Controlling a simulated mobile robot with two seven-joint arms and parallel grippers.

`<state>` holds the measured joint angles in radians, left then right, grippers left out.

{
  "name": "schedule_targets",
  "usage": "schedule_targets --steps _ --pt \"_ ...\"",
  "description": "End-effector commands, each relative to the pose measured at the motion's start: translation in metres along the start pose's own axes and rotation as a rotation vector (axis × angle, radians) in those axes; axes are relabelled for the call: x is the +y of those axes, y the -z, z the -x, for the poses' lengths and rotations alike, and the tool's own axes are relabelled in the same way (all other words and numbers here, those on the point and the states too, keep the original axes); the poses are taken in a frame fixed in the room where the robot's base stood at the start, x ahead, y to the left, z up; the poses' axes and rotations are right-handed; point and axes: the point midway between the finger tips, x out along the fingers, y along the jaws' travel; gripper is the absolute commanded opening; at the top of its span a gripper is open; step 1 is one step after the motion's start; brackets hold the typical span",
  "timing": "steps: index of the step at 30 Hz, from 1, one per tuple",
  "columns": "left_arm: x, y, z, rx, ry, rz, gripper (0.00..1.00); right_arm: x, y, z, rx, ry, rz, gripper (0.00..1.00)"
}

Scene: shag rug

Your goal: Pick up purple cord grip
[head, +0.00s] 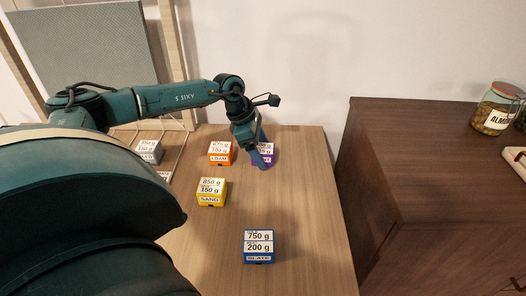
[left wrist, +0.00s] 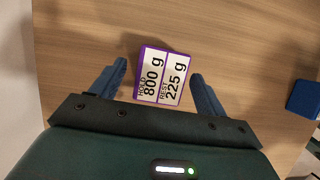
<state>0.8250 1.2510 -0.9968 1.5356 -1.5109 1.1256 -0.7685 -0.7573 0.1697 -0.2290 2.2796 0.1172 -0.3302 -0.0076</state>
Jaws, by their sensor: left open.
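The purple cord grip is a small purple block (left wrist: 163,76) with a white label reading 800 g and 225 g. It lies on the wooden table top, and in the left wrist view it sits between the two spread fingers of my left gripper (left wrist: 159,75), with space on both sides. In the head view the purple block (head: 269,157) is at the back right of the table, partly hidden by my left gripper (head: 263,148), which points down over it. The gripper is open and holds nothing. My right gripper is not in view.
An orange block (head: 220,158) stands just left of the purple one, a yellow block (head: 211,197) nearer, a blue block (head: 258,257) at the front. A grey block (head: 149,155) is farther left. A dark brown cabinet (head: 430,170) with a jar (head: 495,112) stands right.

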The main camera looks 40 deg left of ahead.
Motion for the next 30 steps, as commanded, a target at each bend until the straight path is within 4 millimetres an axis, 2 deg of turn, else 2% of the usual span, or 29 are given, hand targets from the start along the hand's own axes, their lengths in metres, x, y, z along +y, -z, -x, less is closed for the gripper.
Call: schedule_targets --steps 3,10,27,30 --pt "-0.0003 -0.0002 -0.0093 0.0 0.001 0.0 0.75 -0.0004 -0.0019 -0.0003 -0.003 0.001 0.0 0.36" --pt "-0.0001 0.0001 -0.0102 0.0 0.0 0.0 0.75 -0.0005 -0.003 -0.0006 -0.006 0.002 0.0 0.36" --pt "-0.0002 0.0 -0.0098 0.0 0.0 0.0 0.28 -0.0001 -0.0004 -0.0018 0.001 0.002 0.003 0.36" --pt "0.0 -0.0003 -0.0094 -0.001 0.0 0.0 0.23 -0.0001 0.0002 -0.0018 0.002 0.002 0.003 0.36"
